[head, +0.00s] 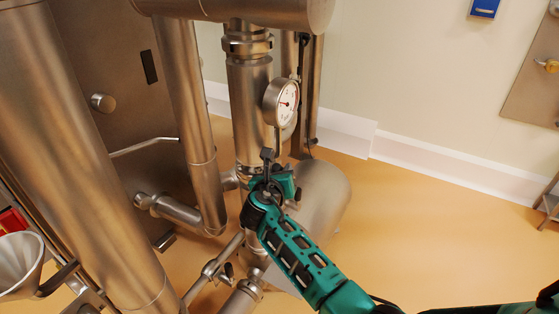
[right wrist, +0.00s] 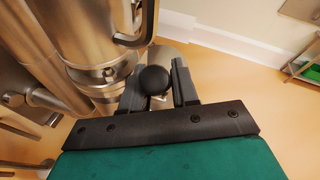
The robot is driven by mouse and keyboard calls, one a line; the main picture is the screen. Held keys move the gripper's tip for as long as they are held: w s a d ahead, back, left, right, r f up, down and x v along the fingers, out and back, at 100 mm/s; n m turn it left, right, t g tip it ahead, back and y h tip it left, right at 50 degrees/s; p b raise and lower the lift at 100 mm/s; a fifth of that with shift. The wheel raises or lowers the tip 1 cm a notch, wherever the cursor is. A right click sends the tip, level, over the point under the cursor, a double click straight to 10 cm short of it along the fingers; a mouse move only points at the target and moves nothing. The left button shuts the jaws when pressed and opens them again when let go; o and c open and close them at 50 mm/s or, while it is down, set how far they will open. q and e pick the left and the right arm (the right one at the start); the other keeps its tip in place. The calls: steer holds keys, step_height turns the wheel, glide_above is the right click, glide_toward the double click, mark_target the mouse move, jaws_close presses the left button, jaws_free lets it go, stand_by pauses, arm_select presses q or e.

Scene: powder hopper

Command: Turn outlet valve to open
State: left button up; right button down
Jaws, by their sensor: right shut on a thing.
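The outlet valve's handle ends in a round black knob (right wrist: 153,79), which shows between my fingers in the right wrist view. My right gripper (head: 268,182) is at the lower part of the vertical steel pipe (head: 252,110) in the head view. It also shows in the right wrist view (right wrist: 159,84), with one dark finger on each side of the knob, shut on the handle. The gripper hides most of the valve in the head view, so I cannot tell the handle's angle. My left gripper is in neither view.
A round dial gauge (head: 281,102) is mounted just above my right gripper. A large steel cylinder (head: 70,150) and thinner pipes crowd the left. A steel funnel (head: 18,262) is at the lower left. The orange floor (head: 430,220) at the right is clear.

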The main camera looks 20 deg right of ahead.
steer(key=p, duration=0.1)
steer(key=d+r+p, duration=0.1)
steer(key=p, duration=0.1)
steer(key=shift+w+r+g+y+p, duration=0.3)
steer(key=shift+w+g+y, duration=0.05)
steer(key=shift+g+y, duration=0.05)
steer(key=shift+w+d+f, duration=0.1)
steer(key=shift+f, duration=0.15)
steer(key=shift+w+g+y, duration=0.1)
steer(key=shift+g+y, duration=0.3)
steer(key=c, duration=0.9)
jaws_free()
steer(key=shift+c, duration=0.2)
steer(key=v, duration=1.3)
steer(key=shift+f, duration=0.1)
